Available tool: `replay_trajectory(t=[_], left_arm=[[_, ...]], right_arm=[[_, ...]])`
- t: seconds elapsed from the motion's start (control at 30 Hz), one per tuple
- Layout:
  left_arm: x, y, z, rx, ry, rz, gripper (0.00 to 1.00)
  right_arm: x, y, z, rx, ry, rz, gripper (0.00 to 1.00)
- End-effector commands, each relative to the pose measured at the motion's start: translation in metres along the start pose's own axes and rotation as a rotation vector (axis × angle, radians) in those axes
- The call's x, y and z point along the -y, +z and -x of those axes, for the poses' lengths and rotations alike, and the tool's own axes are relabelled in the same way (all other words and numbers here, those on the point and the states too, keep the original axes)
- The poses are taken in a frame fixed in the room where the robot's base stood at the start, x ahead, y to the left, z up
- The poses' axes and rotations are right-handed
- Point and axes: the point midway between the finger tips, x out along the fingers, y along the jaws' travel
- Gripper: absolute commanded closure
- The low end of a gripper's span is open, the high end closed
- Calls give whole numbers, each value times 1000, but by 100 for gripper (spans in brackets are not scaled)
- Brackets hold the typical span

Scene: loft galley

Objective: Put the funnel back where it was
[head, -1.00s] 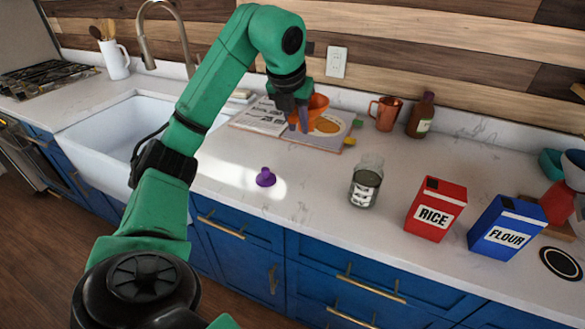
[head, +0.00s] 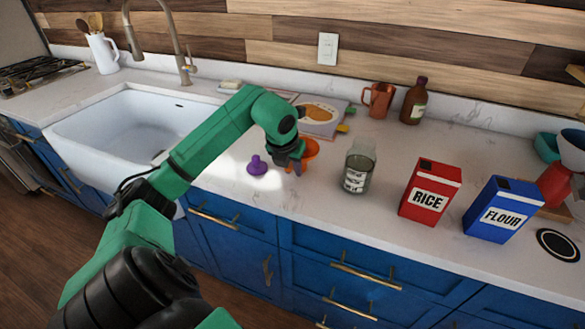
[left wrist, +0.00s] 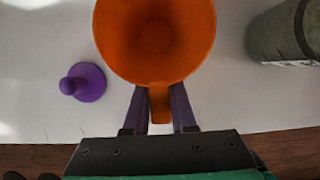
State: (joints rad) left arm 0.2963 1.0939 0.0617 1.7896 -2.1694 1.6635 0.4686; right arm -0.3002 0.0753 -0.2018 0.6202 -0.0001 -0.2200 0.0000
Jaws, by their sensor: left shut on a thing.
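The orange funnel (head: 309,152) is held by my left gripper (head: 292,168) above the counter, between a purple stopper-like piece and a glass jar. In the left wrist view, the funnel (left wrist: 155,40) has its wide mouth facing the camera. The purple fingers of my left gripper (left wrist: 159,105) are shut on the tab at its rim. The funnel's spout is hidden, and I cannot tell how high it hangs. My right gripper is not in view.
The glass jar (head: 356,178) stands just right of the funnel, the purple piece (head: 257,167) just left. The red rice box (head: 431,190) and blue flour box (head: 501,208) stand farther right. An open cookbook (head: 322,122), copper mug (head: 379,98) and brown bottle (head: 414,102) are behind.

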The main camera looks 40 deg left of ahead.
Motion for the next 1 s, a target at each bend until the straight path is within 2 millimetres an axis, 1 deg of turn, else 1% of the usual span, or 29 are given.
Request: replay_trajectory(t=[0.03,0.07,0.1,0.4,0.47,0.53,0.63,0.73,0.8,0.9,1.0], left_arm=[[0,-1,-2,0,1,0,72],[0,0,-1,0,0,0,61],[0,0,-1,0,0,0,46],[0,0,0,-1,0,0,46],[0,2,4,-1,-1,0,46],[0,1,10,1,1,0,46],[-1,1,32,5,3,-2,46],[0,2,62,7,2,-1,46],[0,3,83,7,1,1,46],[0,2,106,4,0,-1,46],[0,1,118,1,0,0,46]], right_arm=[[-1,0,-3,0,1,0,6],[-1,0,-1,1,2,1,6],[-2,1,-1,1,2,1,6],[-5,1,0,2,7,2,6],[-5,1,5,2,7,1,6],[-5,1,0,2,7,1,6],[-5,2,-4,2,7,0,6],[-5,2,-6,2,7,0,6],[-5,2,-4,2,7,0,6],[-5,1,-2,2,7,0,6],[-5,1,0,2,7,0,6]])
